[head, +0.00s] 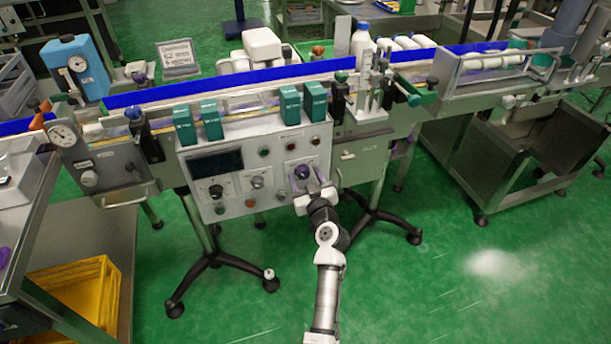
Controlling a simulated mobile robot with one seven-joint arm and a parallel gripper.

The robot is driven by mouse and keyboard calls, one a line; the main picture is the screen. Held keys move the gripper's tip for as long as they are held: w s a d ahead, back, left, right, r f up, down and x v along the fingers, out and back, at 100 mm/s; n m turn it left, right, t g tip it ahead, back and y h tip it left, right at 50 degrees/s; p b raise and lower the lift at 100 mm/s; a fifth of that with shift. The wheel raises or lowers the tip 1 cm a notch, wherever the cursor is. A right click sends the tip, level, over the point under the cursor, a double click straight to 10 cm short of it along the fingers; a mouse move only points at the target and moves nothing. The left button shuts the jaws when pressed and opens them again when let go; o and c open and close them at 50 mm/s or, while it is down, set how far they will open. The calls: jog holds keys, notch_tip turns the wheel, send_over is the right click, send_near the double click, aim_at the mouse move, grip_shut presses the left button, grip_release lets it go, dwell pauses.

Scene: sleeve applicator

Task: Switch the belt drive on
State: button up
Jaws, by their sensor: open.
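The grey control panel (232,160) hangs on the front of the conveyor. Small buttons sit above and below the knobs. The panel labels are too small to read, so I cannot tell which control is the belt drive's. My gripper (311,184) is open at the panel's lower right, its fingers pointing up toward the purple knob. I cannot tell whether they touch it. My wrist hides part of the panel's lower right corner.
Several green boxes (290,104) stand on the conveyor edge above the panel. Blue guide rails (230,83) run along the belt. A yellow crate (75,285) is at lower left.

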jog(key=shift+c, duration=0.5)
jog(key=c, duration=0.9)
jog(key=shift+m, duration=0.3)
jog(key=m+b, duration=0.1)
jog(key=m, duration=0.2)
jog(key=shift+m, duration=0.3)
jog(key=m, duration=0.4)
jog(key=shift+m, duration=0.3)
jog(key=m+p, duration=0.1)
jog(key=m, duration=0.4)
jog(key=shift+w+d, duration=0.1)
jog(key=shift+d, duration=0.05)
jog(key=shift+f+m+p, duration=0.15)
jog(key=shift+m+p, duration=0.5)
jog(key=shift+m, duration=1.35)
